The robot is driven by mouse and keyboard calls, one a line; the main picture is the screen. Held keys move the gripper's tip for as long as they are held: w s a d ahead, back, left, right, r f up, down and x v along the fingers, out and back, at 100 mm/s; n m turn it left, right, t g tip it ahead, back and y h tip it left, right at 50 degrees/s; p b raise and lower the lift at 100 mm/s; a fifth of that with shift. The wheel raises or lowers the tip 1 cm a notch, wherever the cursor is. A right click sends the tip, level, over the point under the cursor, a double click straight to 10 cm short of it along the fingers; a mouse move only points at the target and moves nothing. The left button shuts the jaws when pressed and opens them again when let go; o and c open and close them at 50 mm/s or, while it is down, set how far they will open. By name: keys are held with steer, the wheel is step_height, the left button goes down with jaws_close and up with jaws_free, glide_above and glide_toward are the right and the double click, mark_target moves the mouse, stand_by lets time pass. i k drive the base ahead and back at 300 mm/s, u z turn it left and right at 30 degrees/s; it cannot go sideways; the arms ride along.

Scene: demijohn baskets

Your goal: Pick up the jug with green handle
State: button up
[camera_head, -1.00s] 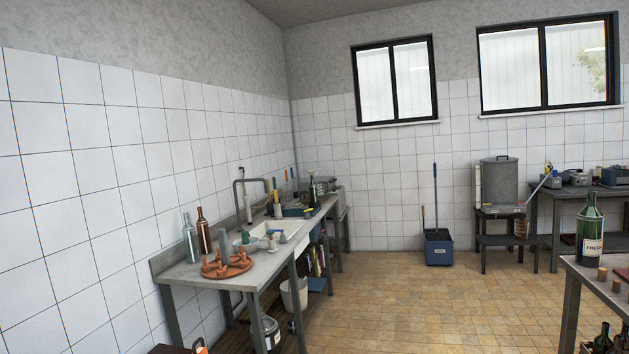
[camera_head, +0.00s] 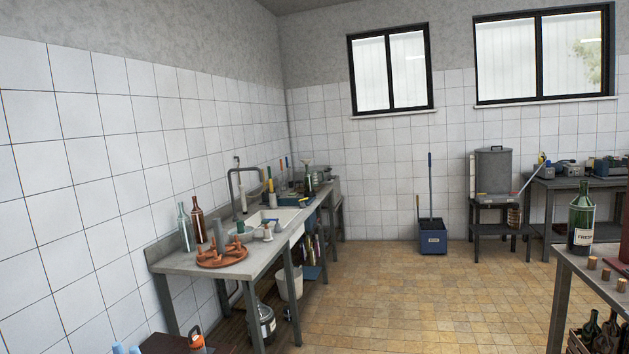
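I cannot make out a jug with a green handle for certain. On the steel sink counter (camera_head: 180,262) at left, small items stand by the white sink (camera_head: 278,218), one with a green part (camera_head: 238,241), too small to tell. A metal container (camera_head: 264,325) stands under the counter, and I cannot tell a green handle on it. A large green glass bottle with a white label (camera_head: 582,215) stands on the table at right. My gripper is not in view.
A terracotta rack (camera_head: 222,257) and two bottles stand on the counter. A white bucket (camera_head: 290,284) is underneath. A blue mop bucket (camera_head: 433,241) and a lidded metal pot (camera_head: 494,170) stand at the back. The tiled floor (camera_head: 400,300) between counter and right table is clear.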

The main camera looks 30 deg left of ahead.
mark_target(316, 174)
steer(key=u, duration=0.05)
steer(key=i, duration=1.85)
steer(key=u, duration=0.3)
steer(key=i, duration=2.55)
steer(key=u, duration=0.2)
steer(key=i, duration=1.25)
steer(key=u, duration=0.3)
steer(key=i, duration=2.65)
steer(key=u, duration=0.1)
